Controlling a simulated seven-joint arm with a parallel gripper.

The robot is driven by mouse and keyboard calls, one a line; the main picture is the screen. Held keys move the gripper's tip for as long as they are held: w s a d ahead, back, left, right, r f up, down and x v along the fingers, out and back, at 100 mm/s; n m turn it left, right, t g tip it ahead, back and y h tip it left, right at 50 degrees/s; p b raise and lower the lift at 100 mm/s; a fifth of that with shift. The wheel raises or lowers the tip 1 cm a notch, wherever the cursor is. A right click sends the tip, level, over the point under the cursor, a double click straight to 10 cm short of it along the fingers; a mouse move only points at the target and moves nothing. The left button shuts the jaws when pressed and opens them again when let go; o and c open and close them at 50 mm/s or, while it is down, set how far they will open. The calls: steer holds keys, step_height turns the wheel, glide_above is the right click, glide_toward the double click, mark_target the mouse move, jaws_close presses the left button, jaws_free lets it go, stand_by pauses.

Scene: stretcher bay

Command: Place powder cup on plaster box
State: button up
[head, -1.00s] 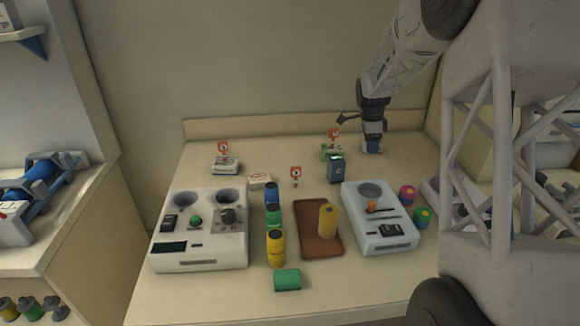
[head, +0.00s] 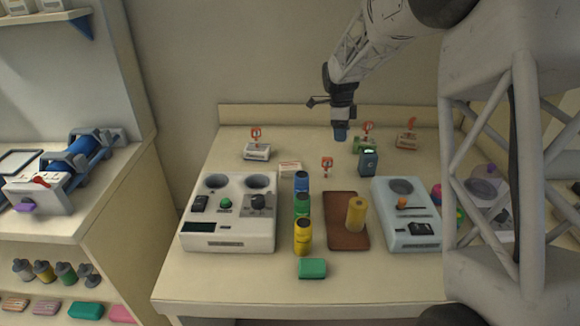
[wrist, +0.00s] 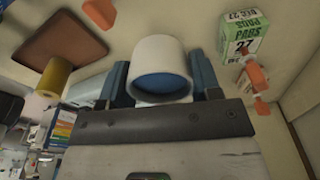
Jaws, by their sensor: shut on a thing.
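The powder cup, a white cup with a blue inside (wrist: 163,71), is between the blue fingers of my gripper (wrist: 163,88) in the wrist view. My gripper is shut on it. In the head view my gripper (head: 341,132) hangs over the back of the table, left of the green box, and the cup is hard to make out.
A green PADS box (wrist: 241,36) stands right of the cup; it also shows in the head view (head: 360,146). A dark blue box (head: 368,164) is in front of it. Two devices (head: 227,235) (head: 386,186) flank coloured bottles and a brown tray (head: 338,239) with a yellow roll.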

steer(key=s+a+r, duration=0.1)
steer(key=s+a, duration=0.2)
steer(key=a, duration=1.3)
steer(key=shift+a+r+m, duration=0.25)
steer(key=shift+r+m, duration=0.05)
steer(key=shift+f, duration=0.15)
glide_above(291, 166)
steer(key=shift+a+f, duration=0.15)
steer(key=shift+f, duration=2.85)
steer(key=shift+f, duration=1.85)
steer(key=shift+f, duration=0.2)
steer(key=o, duration=0.9)
